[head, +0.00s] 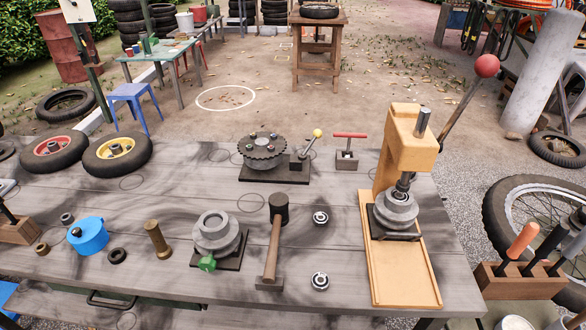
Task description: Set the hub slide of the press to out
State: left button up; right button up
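The press (405,140) is a tan frame at the right end of the bench. It has a grey ram and a lever with a red ball (487,66) that leans up to the right. Its hub slide (395,222) is a dark plate carrying a grey stepped hub (396,207). The slide sits at the back of the tan track (405,275), under the ram. The ram's tip is at the hub's top; I cannot tell whether they touch. The front of the track is bare. Neither of my grippers is in view.
Left of the press lie a mallet (273,240) and two small bearings (320,218). A hub on a dark base (216,235) has a green knob. Behind stand a toothed disc fixture (262,150) and a red-handled clamp (348,150). A tool block (520,280) is at the right.

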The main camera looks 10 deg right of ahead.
aim_at(389, 219)
jog(key=z, duration=1.25)
